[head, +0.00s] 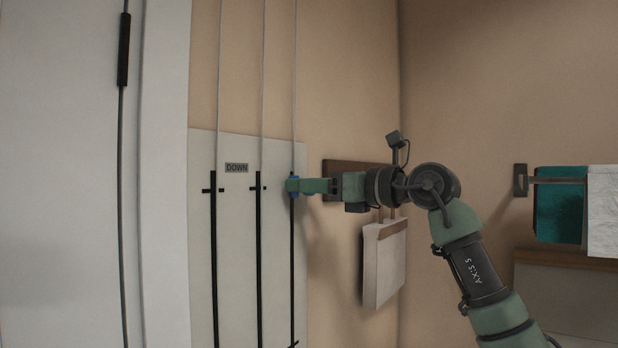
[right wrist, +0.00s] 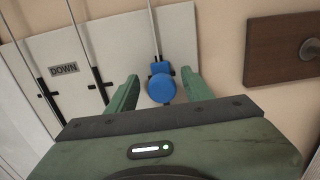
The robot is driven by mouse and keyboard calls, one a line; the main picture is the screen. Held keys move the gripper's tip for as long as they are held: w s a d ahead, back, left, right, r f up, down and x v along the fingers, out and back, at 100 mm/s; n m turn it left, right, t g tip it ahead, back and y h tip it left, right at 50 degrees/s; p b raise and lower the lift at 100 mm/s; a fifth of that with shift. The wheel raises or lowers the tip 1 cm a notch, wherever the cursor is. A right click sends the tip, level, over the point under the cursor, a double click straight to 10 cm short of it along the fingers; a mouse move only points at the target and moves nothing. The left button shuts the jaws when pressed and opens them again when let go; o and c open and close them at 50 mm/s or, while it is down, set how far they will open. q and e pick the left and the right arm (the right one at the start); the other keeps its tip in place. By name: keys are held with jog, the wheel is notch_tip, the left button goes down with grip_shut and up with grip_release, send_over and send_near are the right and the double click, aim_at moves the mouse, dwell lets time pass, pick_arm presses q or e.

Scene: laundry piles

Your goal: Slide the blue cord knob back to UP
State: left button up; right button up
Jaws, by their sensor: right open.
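The blue cord knob (head: 291,188) is on the rightmost black track of a pale wall panel (head: 236,215), near the track's top. It is about level with the DOWN label (head: 236,168). My right gripper (head: 297,186) reaches it from the right and partly covers it. In the right wrist view the round blue knob (right wrist: 161,86) lies between the two green fingers, with my right gripper (right wrist: 159,80) open. A gap shows on each side of the knob. The DOWN label (right wrist: 63,69) shows there too. My left gripper is not in view.
Two more black tracks (head: 214,260) with cords stand to the left, beside a white door frame (head: 165,180). A brown peg board (head: 340,168) and a hanging white bag (head: 384,262) are right of the panel. Towels (head: 560,205) hang at the far right.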

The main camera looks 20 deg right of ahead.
jog(key=shift+w, duration=0.15)
grip_shut()
dwell(1.4)
